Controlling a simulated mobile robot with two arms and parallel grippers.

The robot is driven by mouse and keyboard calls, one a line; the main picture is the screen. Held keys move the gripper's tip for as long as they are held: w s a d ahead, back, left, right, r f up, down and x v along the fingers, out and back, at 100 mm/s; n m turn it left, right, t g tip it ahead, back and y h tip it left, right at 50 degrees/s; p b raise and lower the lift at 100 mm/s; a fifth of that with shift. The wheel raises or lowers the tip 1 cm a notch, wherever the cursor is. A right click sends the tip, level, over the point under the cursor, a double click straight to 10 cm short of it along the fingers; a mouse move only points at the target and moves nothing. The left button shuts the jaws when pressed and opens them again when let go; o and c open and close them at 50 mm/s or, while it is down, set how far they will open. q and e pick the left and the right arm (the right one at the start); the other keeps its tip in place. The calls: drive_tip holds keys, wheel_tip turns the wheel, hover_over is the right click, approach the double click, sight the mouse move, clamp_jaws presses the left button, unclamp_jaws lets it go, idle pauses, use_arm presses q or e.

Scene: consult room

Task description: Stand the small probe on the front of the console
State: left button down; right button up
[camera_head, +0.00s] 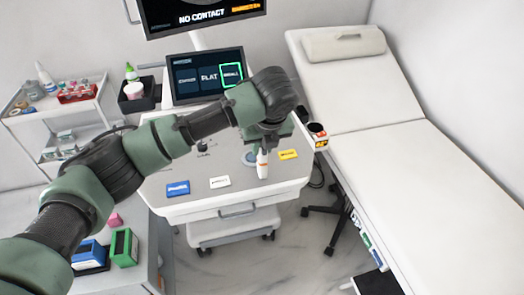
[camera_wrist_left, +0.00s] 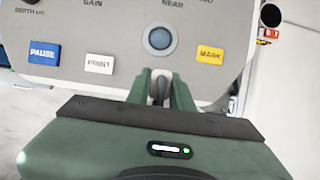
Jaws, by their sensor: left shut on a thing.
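The console (camera_head: 240,196) is a white cart with a grey top. My left gripper (camera_head: 264,148) is above the front part of that top, pointing down, shut on the small probe (camera_head: 262,168). The probe is white with an orange band and hangs roughly upright just in front of the round blue trackball, left of the yellow MARK key. I cannot tell whether its lower end touches the top. In the left wrist view my gripper (camera_wrist_left: 160,88) has a grey piece of the probe (camera_wrist_left: 160,86) between its fingers; the rest is hidden. My right gripper is not in view.
Blue PAUSE (camera_head: 178,188), white PRINT (camera_head: 220,182) and yellow MARK (camera_head: 288,154) keys lie on the console top. A dark holder (camera_head: 317,130) hangs at its right edge. The console screen (camera_head: 206,75) has SMALL framed green. An exam couch (camera_head: 420,160) stands at right.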

use_arm(q)
drive_tip(key=shift+f, duration=1.1)
drive_tip(key=shift+f, duration=0.1)
drive_tip(key=c, duration=1.2)
unclamp_jaws()
drive_tip(key=shift+c, duration=0.2)
drive_tip(key=shift+r, duration=0.25)
drive_tip(key=b+v, duration=0.1)
drive_tip(key=v, duration=1)
drive_tip(key=shift+s+r, duration=0.25)
drive_tip(key=shift+r, duration=0.1)
